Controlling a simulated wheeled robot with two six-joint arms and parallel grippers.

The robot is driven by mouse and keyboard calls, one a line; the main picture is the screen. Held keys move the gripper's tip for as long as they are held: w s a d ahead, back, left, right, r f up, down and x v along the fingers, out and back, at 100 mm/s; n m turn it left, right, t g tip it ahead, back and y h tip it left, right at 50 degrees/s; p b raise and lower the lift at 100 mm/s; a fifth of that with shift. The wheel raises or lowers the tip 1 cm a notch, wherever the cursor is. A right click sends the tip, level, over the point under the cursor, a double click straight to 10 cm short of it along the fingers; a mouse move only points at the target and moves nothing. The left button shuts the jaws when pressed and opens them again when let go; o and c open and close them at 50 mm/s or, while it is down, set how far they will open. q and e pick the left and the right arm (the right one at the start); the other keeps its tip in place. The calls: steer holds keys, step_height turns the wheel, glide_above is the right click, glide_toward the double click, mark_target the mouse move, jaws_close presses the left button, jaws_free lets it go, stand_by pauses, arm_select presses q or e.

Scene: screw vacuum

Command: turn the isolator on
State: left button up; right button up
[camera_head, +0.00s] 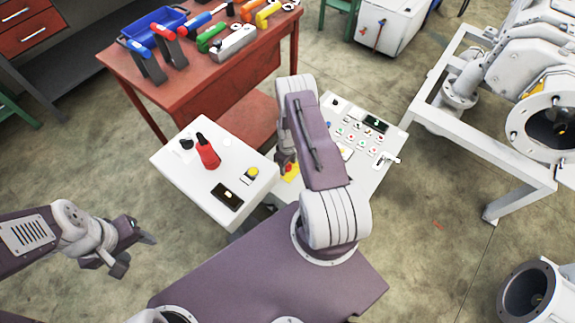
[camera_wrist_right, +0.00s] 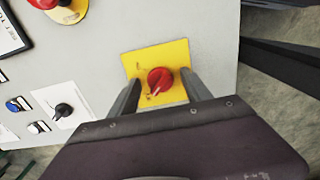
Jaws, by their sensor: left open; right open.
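The isolator (camera_wrist_right: 160,80) is a red rotary knob on a yellow plate, on the grey face of the control panel. In the right wrist view the knob's grip points down and slightly left. My right gripper (camera_wrist_right: 161,95) is open, with one finger on each side of the knob; I cannot tell whether they touch it. In the head view the yellow plate (camera_head: 291,174) shows just below the right gripper (camera_head: 287,163), partly hidden by my arm. My left gripper (camera_head: 134,252) is open and empty at the lower left, away from the panel.
A red emergency button (camera_wrist_right: 62,6) and a black selector knob (camera_wrist_right: 64,110) share the panel. A white box (camera_head: 225,165) with a red-handled item stands to the left. A red workbench (camera_head: 215,82) with tools is behind. A white machine frame (camera_head: 470,150) is at right.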

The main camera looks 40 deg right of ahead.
jaws_close()
steer(key=shift+m, duration=0.3)
steer(key=m+b, duration=0.1)
steer(key=m, duration=0.2)
steer(key=shift+m, duration=0.4)
steer(key=m+b, duration=0.1)
steer(key=m, duration=0.3)
steer(key=shift+m, duration=0.3)
steer(key=m, duration=0.4)
steer(key=shift+w+a, duration=0.1)
steer(key=m, duration=0.4)
steer(key=shift+m+b, duration=0.3)
steer(key=shift+b, duration=0.1)
steer(key=shift+r+m, duration=0.1)
steer(key=shift+m, duration=0.2)
